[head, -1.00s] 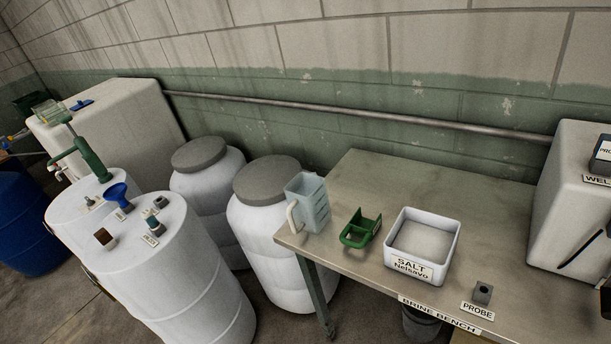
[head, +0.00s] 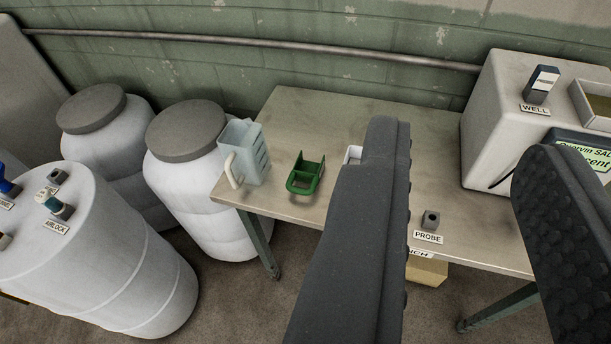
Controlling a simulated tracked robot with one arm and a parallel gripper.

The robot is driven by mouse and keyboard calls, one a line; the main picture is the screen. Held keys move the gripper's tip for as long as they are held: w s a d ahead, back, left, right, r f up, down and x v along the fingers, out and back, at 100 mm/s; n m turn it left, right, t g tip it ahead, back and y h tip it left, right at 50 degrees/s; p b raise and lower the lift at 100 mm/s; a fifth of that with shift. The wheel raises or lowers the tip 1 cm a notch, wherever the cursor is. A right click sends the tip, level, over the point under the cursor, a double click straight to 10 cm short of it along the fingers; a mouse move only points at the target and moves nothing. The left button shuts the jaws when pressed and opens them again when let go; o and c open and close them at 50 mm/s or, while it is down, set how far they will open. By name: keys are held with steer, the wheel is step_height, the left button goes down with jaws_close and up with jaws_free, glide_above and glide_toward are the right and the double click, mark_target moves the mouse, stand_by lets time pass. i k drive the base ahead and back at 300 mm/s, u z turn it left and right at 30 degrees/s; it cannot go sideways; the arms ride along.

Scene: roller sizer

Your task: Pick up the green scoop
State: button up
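The green scoop (head: 306,174) lies on the brine bench (head: 290,112), toward its left end, with its looped handle toward the front edge. My gripper (head: 462,150) is in the right half of the view, its two dark fingers wide apart with nothing between them. The scoop is to the left of the left finger and apart from it. That finger hides most of the white salt box (head: 353,154); only a corner of the box shows.
A clear measuring jug (head: 244,150) stands left of the scoop at the bench's left end. A probe holder (head: 430,219) sits at the front edge. A white tank (head: 497,110) stands at the right. White drums with grey lids (head: 186,130) stand left of the bench.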

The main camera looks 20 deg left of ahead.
mark_target(306, 176)
steer(key=u, duration=0.1)
steer(key=i, duration=1)
steer(key=z, duration=0.1)
